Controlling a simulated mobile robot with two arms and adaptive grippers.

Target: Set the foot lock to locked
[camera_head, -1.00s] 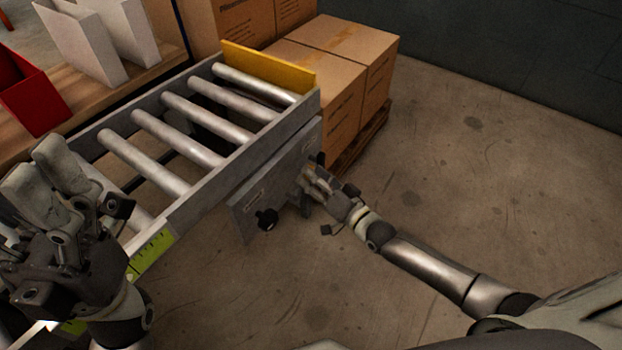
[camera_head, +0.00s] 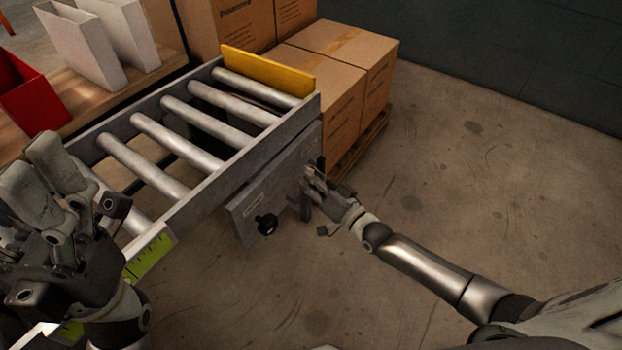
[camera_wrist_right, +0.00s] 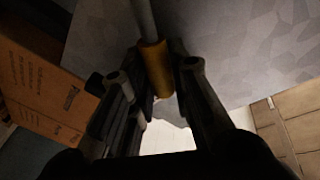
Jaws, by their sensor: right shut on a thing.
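The foot lock appears to be the lever on the grey side panel (camera_head: 262,200) of the roller conveyor. In the right wrist view its grey rod (camera_wrist_right: 143,18) carries a yellow sleeve (camera_wrist_right: 155,68). My right gripper (camera_head: 313,174) is at the panel's far end, and its fingers (camera_wrist_right: 158,85) are shut on the yellow sleeve. In the head view the gripper hides most of the lever, and I cannot read any lock marking. My left gripper (camera_head: 42,180) is above the conveyor's near left end, away from the panel; its finger opening is unclear.
A black knob (camera_head: 266,224) sticks out of the panel's near end. Cardboard boxes (camera_head: 345,75) stand on a pallet behind the conveyor, close to my right gripper. A yellow end stop (camera_head: 268,70) closes the rollers. The floor (camera_head: 480,180) to the right is clear.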

